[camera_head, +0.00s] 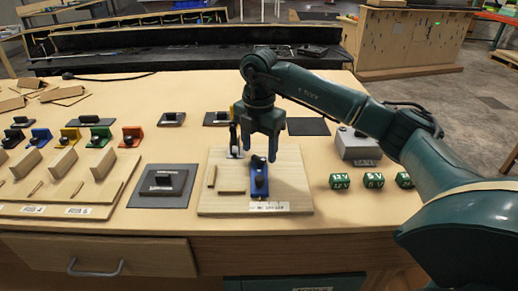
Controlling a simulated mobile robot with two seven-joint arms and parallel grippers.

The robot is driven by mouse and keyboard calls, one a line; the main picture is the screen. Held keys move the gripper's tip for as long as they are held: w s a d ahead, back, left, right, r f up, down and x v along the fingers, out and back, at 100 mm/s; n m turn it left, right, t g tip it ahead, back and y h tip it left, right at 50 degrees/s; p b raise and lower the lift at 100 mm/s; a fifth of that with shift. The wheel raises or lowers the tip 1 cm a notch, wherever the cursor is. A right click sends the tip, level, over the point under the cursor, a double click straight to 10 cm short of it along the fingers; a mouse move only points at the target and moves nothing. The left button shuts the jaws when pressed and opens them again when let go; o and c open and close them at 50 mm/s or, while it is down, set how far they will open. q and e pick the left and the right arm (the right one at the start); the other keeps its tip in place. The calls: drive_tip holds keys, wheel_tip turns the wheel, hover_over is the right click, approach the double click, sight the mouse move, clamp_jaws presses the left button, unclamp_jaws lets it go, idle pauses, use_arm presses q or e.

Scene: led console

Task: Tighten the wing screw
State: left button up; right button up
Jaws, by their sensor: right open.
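A wooden board (290,182) lies near the front edge of the table. On it stands a blue bracket (268,208) with a dark upright piece that looks like the wing screw (260,184). My right gripper (260,157) points straight down at the top of the blue bracket, with its fingers apart. I cannot tell whether the fingertips touch the bracket or the screw. The gripper partly covers the back of the bracket. The left gripper is not in view.
A black pad with a dark block (165,181) lies left of the board. Green labelled cubes (340,181) and a grey box (357,145) are on the right. Several coloured brackets and wooden pieces fill the left side. A dark flat pad (308,127) lies behind.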

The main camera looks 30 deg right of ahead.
sight(259, 157)
use_arm(q)
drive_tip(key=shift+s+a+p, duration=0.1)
drive_tip(key=shift+p, duration=0.2)
use_arm(e)
wheel_tip(259, 157, up, 12)
idle(0.5)
